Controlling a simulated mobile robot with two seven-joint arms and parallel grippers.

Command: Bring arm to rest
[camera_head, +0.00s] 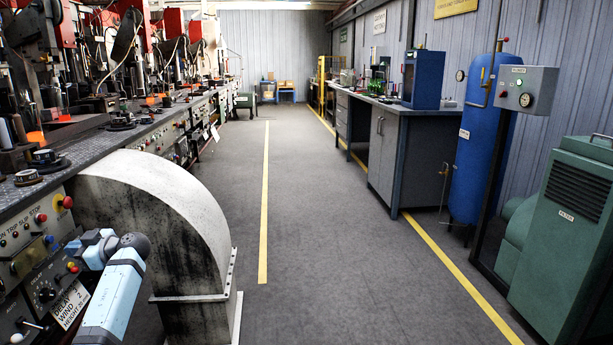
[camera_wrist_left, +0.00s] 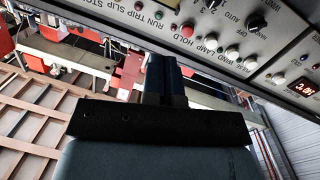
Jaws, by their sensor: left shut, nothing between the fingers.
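My left arm (camera_head: 115,290) comes in at the lower left of the head view, light blue with a dark grey joint. It is bent at that joint, its far end turned toward the control panel (camera_head: 40,240) of the machine bench. In the left wrist view my left gripper (camera_wrist_left: 163,68) is shut, its dark fingers together with nothing between them. Panel buttons and knobs lie just beyond the fingertips there; whether they touch cannot be told. My right arm and gripper are in neither view.
A big curved grey duct (camera_head: 165,190) stands right beside my left arm. Red-topped machines (camera_head: 130,40) line the left bench. The grey aisle floor (camera_head: 330,240) is clear. At the right stand a workbench (camera_head: 385,155), a blue tank (camera_head: 475,150) and a green unit (camera_head: 565,240).

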